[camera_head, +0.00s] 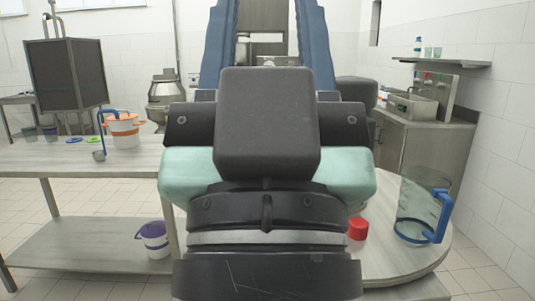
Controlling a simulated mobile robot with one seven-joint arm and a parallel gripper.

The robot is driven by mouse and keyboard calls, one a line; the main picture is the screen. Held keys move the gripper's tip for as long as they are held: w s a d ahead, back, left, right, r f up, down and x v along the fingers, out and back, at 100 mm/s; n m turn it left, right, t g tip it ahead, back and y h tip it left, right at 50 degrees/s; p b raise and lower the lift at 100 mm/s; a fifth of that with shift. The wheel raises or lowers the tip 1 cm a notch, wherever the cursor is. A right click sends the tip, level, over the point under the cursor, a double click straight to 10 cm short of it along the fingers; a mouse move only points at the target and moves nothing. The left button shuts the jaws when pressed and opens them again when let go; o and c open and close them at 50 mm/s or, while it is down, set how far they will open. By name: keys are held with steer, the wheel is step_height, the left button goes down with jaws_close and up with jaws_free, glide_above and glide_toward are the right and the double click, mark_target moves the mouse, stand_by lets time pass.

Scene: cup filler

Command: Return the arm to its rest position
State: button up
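My gripper (267,22) is at the top centre of the head view, with its wrist and dark grey body rising from the bottom edge. Its two long blue fingers point up and away from the camera. They stand apart, with the room's background showing between them and nothing seen held. The fingertips are cut off by the top edge. The wrist and its pale green side parts hide the middle of the scene.
A left table (40,157) holds an orange-and-white container (123,130) and a blue-handled ladle (99,155). A purple-rimmed bucket (155,240) is on its lower shelf. A round table (400,268) at right holds a clear blue-handled pitcher (415,215) and a red object (358,229).

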step_height(320, 180, up, 17)
steer(key=p, duration=1.4)
steer(key=shift+f, duration=0.15)
